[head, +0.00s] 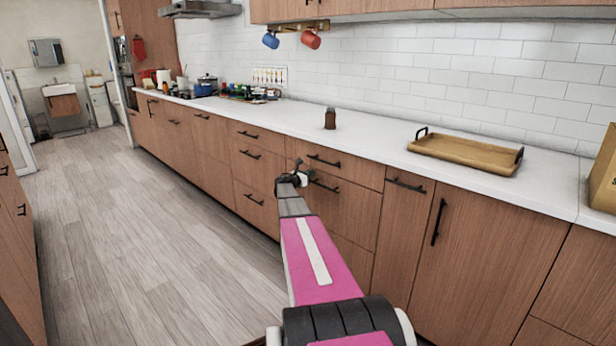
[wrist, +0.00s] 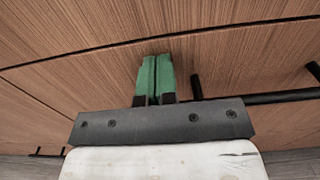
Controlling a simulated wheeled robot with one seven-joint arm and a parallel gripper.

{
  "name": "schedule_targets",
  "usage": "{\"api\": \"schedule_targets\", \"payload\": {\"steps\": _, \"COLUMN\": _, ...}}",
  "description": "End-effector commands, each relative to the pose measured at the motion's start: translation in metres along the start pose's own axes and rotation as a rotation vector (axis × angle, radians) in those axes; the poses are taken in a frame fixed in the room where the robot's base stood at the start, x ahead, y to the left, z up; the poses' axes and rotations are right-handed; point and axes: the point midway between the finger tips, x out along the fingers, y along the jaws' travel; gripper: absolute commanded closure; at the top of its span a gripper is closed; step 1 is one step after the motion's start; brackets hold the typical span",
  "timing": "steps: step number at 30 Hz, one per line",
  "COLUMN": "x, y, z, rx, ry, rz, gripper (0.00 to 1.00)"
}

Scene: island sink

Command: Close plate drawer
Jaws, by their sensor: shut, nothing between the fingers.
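My gripper (head: 296,170) reaches the wooden drawer fronts below the counter in the head view. In the wrist view its two green fingers (wrist: 155,75) are pressed together and empty, their tips at or very near a wooden front (wrist: 90,85). I cannot tell whether they touch it. A black bar handle (wrist: 270,97) is just right of the fingers. In the head view, a drawer (head: 350,205) with a black handle is beside my gripper, partly hidden by my arm. It looks about flush with its neighbours. Which drawer is the plate drawer cannot be told.
The white counter (head: 370,140) above holds a brown jar (head: 330,119) and a wooden tray (head: 466,153). A cabinet door (head: 485,250) at right is shut. Free floor (head: 150,230) lies to the left, with more cabinets (head: 15,240) at the far left edge.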

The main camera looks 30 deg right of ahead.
Motion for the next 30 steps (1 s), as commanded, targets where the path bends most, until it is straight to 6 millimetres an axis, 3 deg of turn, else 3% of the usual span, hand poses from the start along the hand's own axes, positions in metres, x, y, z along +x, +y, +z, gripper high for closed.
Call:
{"api": "schedule_targets", "payload": {"steps": 1, "x": 0.008, "y": 0.001, "z": 0.001, "rx": 0.000, "ry": -0.003, "rz": -0.003, "gripper": 1.00}}
{"api": "schedule_targets", "payload": {"steps": 5, "x": 0.009, "y": 0.001, "z": 0.001, "rx": 0.000, "ry": -0.003, "rz": -0.003, "gripper": 1.00}}
{"api": "schedule_targets", "payload": {"steps": 11, "x": 0.003, "y": 0.001, "z": 0.002, "rx": -0.001, "ry": -0.004, "rz": -0.003, "gripper": 1.00}}
{"api": "schedule_targets", "payload": {"steps": 30, "x": -0.117, "y": -0.004, "z": 0.001, "rx": 0.000, "ry": -0.001, "rz": 0.002, "gripper": 1.00}}
